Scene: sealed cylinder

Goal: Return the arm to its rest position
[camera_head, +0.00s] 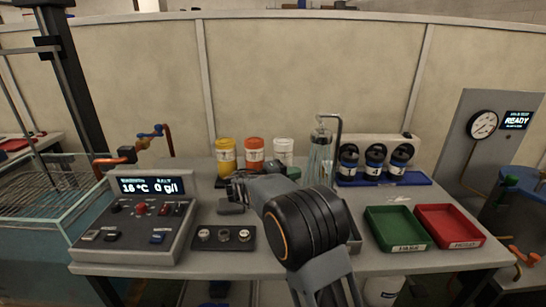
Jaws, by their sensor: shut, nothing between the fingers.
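My arm reaches from the bottom of the head view over the middle of the table (300,266), its large black joint in front. My gripper (233,200) is shut and empty. It is above the table, in front of the yellow and orange jars. The arm covers part of the table behind it, and the fingertips are small and dark here.
A control panel (140,222) reading "18 °C 0 g/l" stands left. Yellow (226,152), orange (254,151) and white (283,149) jars, a glass cylinder (320,158) and a black-capped bottle rack (418,178) stand behind. Green (410,247) and red (462,243) trays lie right.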

